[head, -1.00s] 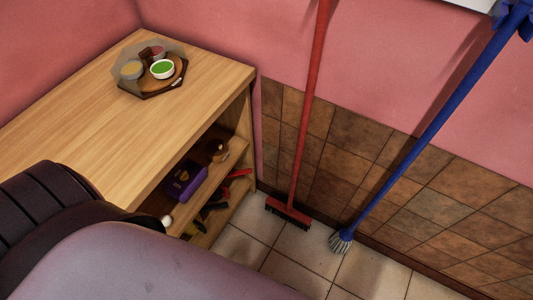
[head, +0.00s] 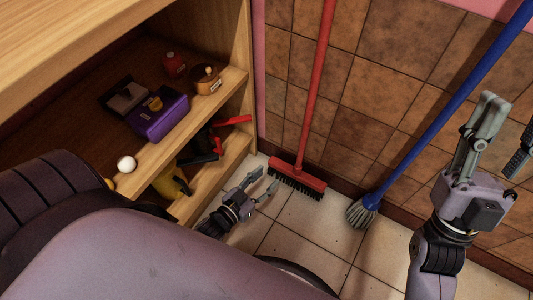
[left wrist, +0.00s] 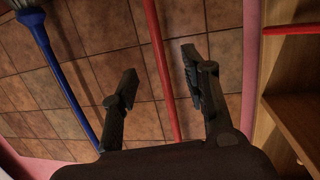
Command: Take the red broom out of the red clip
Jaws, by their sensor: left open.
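The red broom (head: 315,90) stands upright against the tiled wall, its brush head (head: 297,177) down by the floor. The red clip is not in view. My left gripper (head: 264,180) is open and empty, just left of the brush head in the head view. In the left wrist view, the red handle (left wrist: 160,70) runs through the gap between the open fingers (left wrist: 158,66), beyond them; how far beyond I cannot tell. My right gripper (head: 505,130) is open at the right, in front of the wall near the blue handle.
A blue mop (head: 440,125) leans right of the broom; it shows at left in the left wrist view (left wrist: 62,75). A wooden shelf (head: 240,80) at left holds a purple box (head: 160,118) and other small items. Tiled floor (head: 310,222) lies open between.

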